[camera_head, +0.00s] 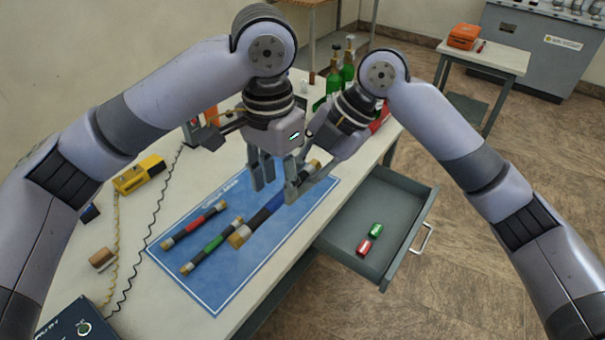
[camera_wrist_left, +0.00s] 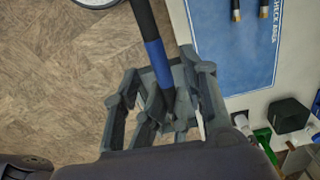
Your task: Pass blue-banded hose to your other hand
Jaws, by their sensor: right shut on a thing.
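The blue-banded hose (camera_head: 258,219) is black with brass ends and appears slanted over the blue mat in the head view. My right gripper (camera_head: 300,187) is shut on it toward its far end. My left gripper (camera_head: 262,174) points down just left of the right gripper, with its fingers apart. In the left wrist view the hose's blue band (camera_wrist_left: 157,62) runs down between grey fingers (camera_wrist_left: 165,108). Fingers of both grippers seem to overlap there, and I cannot tell whether the left ones touch the hose.
A red-banded hose (camera_head: 195,225) and a green-banded hose (camera_head: 212,244) lie on the blue mat (camera_head: 215,290). An open drawer (camera_head: 395,215) holds a green and a red cylinder. Green bottles (camera_head: 348,62) stand behind the arms. A yellow device (camera_head: 139,175) with cords sits left.

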